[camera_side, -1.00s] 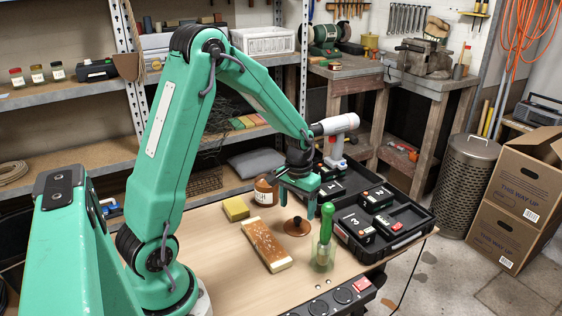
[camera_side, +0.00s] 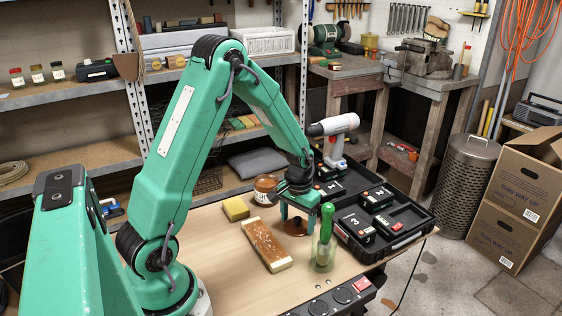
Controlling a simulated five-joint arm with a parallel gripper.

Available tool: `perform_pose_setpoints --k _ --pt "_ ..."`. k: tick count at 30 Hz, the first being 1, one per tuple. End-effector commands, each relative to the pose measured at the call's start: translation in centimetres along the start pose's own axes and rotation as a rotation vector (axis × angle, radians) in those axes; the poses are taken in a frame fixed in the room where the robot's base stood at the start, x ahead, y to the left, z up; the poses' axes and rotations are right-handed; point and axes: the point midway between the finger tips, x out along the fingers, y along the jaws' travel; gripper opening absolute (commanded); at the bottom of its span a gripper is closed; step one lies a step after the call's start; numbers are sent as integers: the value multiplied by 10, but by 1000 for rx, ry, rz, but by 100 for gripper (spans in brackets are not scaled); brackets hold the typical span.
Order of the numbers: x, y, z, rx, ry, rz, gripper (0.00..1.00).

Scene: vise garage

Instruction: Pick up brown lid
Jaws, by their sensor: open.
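The brown lid (camera_side: 294,229) is a flat, round, dark brown disc lying on the wooden table. My gripper (camera_side: 298,222) points down over it and is open, its two fingers apart above or around the lid. The fingers hide part of the lid, and I cannot tell whether they touch it. A jar with brown contents (camera_side: 266,190) stands just behind and to the left of my gripper.
A glass with a green-handled tool (camera_side: 325,240) stands close right of the lid. A black case (camera_side: 414,219) with battery packs is at the right. The table (camera_side: 215,245) is clear at the front left.

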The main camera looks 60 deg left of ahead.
Motion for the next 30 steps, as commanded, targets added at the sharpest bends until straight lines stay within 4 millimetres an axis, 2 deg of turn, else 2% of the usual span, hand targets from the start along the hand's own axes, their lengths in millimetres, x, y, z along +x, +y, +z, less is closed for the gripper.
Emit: perform_pose_setpoints --k 3,9,12,28,29,30 --pt "0 0 0 0 0 0 73" --pt "0 0 0 0 0 0 34" --pt "0 0 0 0 -1 0 18" --pt "1 0 3 0 -10 -1 16" --pt "0 0 3 0 -10 -1 11" --pt "-2 0 3 0 -10 -1 0"
